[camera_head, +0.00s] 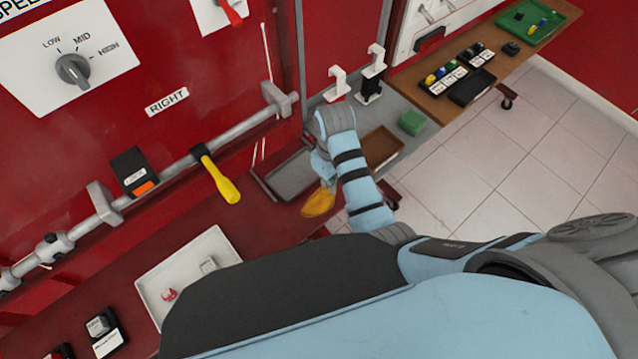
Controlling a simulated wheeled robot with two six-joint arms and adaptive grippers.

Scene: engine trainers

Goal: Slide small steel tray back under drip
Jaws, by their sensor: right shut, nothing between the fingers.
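The small steel tray (290,177), grey and shallow, lies on the ledge at the foot of the red panel. My right arm comes in from the right and bends down at the wrist beside the tray's right side. My right gripper (321,168) is shut and empty, mostly hidden by its own wrist. I cannot tell whether it touches the tray. Two white tap-like spouts (337,84) stand behind the wrist, one on a black base. No drip can be made out. My left gripper is not in view.
An orange-yellow item (318,203) lies just in front of the steel tray. A brown tray (381,147) and a green block (411,123) are to the right. A yellow-handled tool (220,180) hangs at the rail. A white tray (188,272) sits on the left.

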